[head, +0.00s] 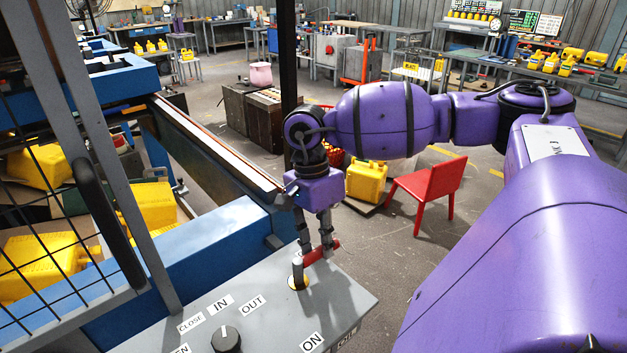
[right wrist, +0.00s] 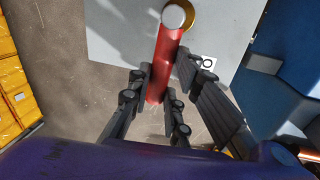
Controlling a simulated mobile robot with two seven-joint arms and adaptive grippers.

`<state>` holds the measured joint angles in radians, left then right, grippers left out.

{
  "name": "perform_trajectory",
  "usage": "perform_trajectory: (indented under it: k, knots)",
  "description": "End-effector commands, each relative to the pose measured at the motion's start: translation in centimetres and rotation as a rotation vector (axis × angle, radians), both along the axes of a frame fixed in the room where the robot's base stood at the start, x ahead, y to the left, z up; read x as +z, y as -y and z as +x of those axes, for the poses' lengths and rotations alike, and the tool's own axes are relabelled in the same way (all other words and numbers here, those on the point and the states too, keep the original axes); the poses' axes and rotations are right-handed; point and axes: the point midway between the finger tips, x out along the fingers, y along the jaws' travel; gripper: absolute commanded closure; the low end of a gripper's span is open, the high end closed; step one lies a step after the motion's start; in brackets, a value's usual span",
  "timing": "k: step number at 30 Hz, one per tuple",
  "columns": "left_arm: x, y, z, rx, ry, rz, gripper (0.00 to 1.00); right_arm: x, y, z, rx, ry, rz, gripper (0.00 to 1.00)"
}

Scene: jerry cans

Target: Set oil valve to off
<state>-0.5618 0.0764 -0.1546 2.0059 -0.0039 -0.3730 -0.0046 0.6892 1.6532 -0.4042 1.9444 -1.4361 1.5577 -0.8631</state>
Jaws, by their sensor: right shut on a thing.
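The oil valve is a red lever handle (head: 321,252) on a grey post with a brass-coloured base (head: 299,283), at the far edge of the grey control panel (head: 262,306). The handle points to the right and slightly away, over the panel's far edge. My right gripper (head: 317,249) comes from above and is shut on the handle. In the right wrist view the red handle (right wrist: 164,62) runs between the fingers (right wrist: 160,88). My left gripper is not in view.
A black knob (head: 226,340) with CLOSE, IN and OUT labels stands on the panel's left part. A blue conveyor frame (head: 208,243) and a mesh guard lie to the left. Yellow jerry cans (head: 366,182) and a red chair (head: 427,192) stand beyond. The floor right of the panel is clear.

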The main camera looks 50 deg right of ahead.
Motion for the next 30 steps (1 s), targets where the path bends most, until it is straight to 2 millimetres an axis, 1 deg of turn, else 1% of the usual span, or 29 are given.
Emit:
perform_trajectory:
  k: [1,5,21,22,24,26,30]
  knots:
    - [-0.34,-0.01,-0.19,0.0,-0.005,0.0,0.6,-0.1,0.01,0.19,0.016,0.003,0.002,1.0]
    - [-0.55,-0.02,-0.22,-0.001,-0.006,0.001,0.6,-0.03,0.1,0.31,0.05,0.003,0.001,1.0]
    - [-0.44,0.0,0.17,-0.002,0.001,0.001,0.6,0.1,0.18,0.37,0.077,0.004,0.0,1.0]
    - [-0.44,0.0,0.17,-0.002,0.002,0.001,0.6,0.1,0.18,0.37,0.077,0.004,0.0,0.81]
    - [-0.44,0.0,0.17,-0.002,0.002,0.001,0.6,0.1,0.19,0.37,0.076,0.004,0.0,0.71]
    - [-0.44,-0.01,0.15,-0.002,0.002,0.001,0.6,0.09,0.19,0.36,0.075,0.003,0.0,0.64]
    - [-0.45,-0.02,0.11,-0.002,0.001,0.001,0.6,0.04,0.2,0.32,0.074,0.002,0.0,0.63]
